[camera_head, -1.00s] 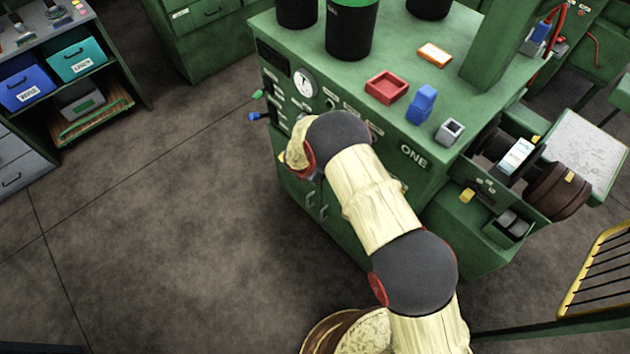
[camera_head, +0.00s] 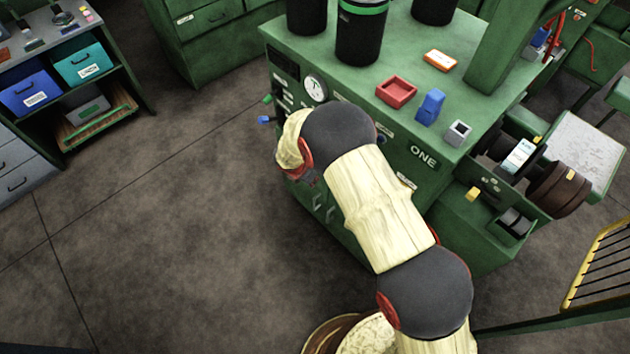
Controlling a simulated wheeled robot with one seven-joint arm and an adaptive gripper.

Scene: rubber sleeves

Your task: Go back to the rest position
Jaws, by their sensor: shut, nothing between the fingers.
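My arm, in cream sleeves with dark grey joints and red rings, rises from the bottom right of the head view. It bends in front of the green machine marked ONE (camera_head: 423,157). Its far end curls down at the left, by the machine's front left side. My gripper is hidden below or behind that end, so its fingers do not show. No object shows held by the arm.
On the machine top stand a red tray (camera_head: 396,92), a blue block (camera_head: 430,107), a grey hollow block (camera_head: 457,133), an orange piece (camera_head: 440,60) and dark canisters (camera_head: 358,35). A shelf with bins (camera_head: 30,92) is at upper left. The floor at left is clear.

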